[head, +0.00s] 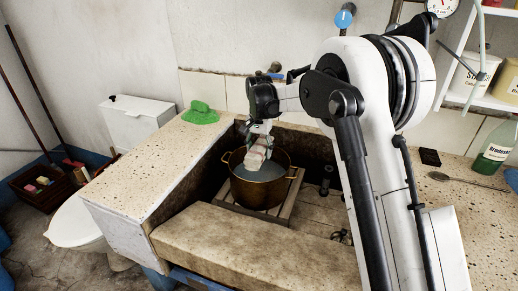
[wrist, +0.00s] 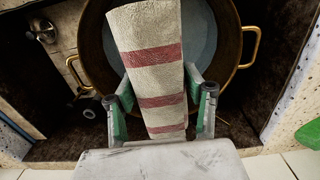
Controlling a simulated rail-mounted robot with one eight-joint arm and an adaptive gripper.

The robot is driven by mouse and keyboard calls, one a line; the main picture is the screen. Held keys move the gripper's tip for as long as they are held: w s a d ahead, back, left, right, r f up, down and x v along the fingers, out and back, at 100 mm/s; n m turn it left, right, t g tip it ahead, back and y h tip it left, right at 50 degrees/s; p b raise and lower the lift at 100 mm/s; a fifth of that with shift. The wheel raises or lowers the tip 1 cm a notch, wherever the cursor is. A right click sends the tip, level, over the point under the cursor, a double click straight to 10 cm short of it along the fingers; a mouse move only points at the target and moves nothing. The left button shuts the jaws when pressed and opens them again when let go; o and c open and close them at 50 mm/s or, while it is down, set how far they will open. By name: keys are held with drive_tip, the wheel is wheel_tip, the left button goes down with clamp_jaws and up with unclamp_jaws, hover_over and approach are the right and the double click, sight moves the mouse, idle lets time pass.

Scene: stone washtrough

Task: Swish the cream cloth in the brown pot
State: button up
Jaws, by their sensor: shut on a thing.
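The brown pot (head: 262,191) is a round, brassy pot with two side handles, standing on a wooden slatted rack inside the stone trough. Greyish-blue liquid shows inside it. In the wrist view the pot (wrist: 236,72) lies beyond the cloth. The cream cloth (head: 257,155), with red stripes, hangs over the pot's opening; it also fills the middle of the wrist view (wrist: 150,70). My gripper (wrist: 160,92) is shut on the cloth, one finger on each side. In the head view my gripper (head: 262,128) is above the pot, pointing down. Whether the cloth's lower end touches the liquid I cannot tell.
The trough's stone front rim (head: 245,240) and speckled left ledge (head: 150,150) border the pot. A green cloth (head: 200,113) lies on the ledge's back corner. A green bottle (head: 495,148), a spoon (head: 465,181) and a dark block (head: 430,157) are on the right counter.

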drive_tip(key=shift+f+b, duration=3.85)
drive_tip(key=shift+f, duration=4)
drive_tip(key=shift+w+d, duration=0.2)
drive_tip(key=shift+w, duration=0.45)
drive_tip(key=shift+w+d, duration=0.2)
drive_tip(key=shift+w, duration=0.4)
drive_tip(key=shift+s+a+b, duration=0.1)
drive_tip(key=shift+s+a, duration=0.15)
drive_tip(key=shift+s, duration=0.6)
drive_tip(key=shift+s+a+b, duration=0.15)
drive_tip(key=shift+s+a, duration=0.15)
drive_tip(key=shift+s, duration=0.55)
drive_tip(key=shift+s+a+b, duration=0.1)
drive_tip(key=shift+s+a, duration=0.15)
drive_tip(key=shift+s, duration=0.6)
drive_tip(key=shift+w+d, duration=0.15)
drive_tip(key=shift+w, duration=0.45)
drive_tip(key=shift+w+d, duration=0.15)
drive_tip(key=shift+w, duration=0.4)
drive_tip(key=shift+r+p, duration=4.1)
drive_tip(key=shift+r, duration=3.9)
